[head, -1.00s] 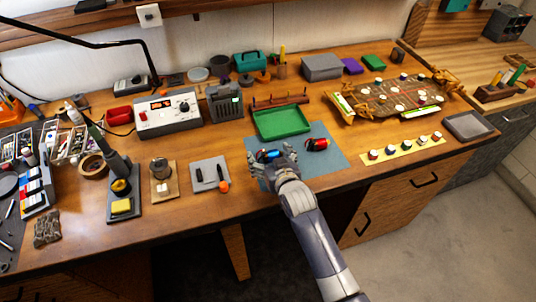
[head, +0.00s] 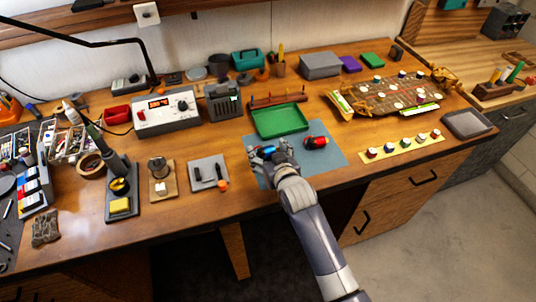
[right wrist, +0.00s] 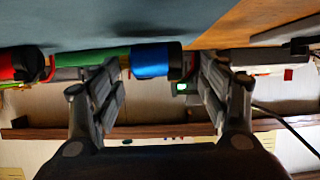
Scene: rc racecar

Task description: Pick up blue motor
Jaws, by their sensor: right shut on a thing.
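The blue motor (head: 267,150) lies at the left part of the blue-grey mat (head: 335,165). In the right wrist view the motor (right wrist: 152,60) is a blue cylinder with a black end, between the two fingers. My right gripper (head: 272,157) is shut on it, and the fingers hide part of it in the head view. I cannot tell any gap between the motor and the mat. A red motor (head: 317,142) lies to the right on the same mat, apart from the gripper. My left gripper is not in view.
A green tray (head: 280,121) stands just behind the mat. A grey pad with small parts (head: 208,172) lies to the left, and a yellow strip with several knobs (head: 403,147) to the right.

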